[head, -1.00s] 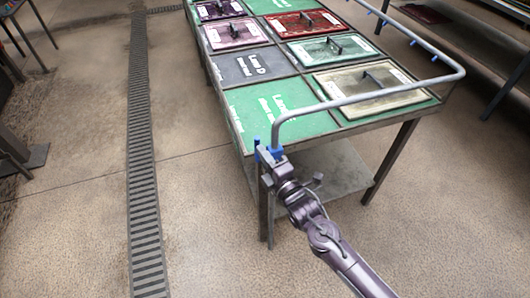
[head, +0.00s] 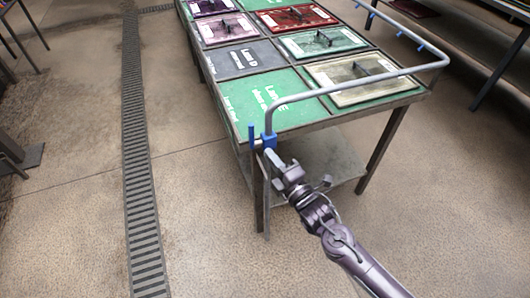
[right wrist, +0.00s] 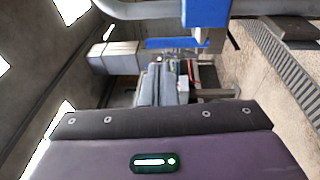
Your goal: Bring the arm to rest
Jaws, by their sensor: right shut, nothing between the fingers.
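My right gripper (head: 273,161) is in the head view, just below the near corner of the table (head: 300,134). It is shut and empty. Its tips are close to the blue bracket (head: 268,140) at the foot of the grey rail (head: 350,96); a small gap seems to show. My right arm reaches in from the lower right. In the right wrist view the blue bracket (right wrist: 207,13) and the grey rail (right wrist: 145,9) show along the top, above my purple wrist housing. My left gripper is not in view.
The table carries several coloured framed panels with handles and a bare green area (head: 255,98) marked with white lettering. A lower shelf (head: 325,165) sits under it. A floor drain grate (head: 140,170) runs at left. Another bench (head: 470,45) stands upper right. Floor around my arm is clear.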

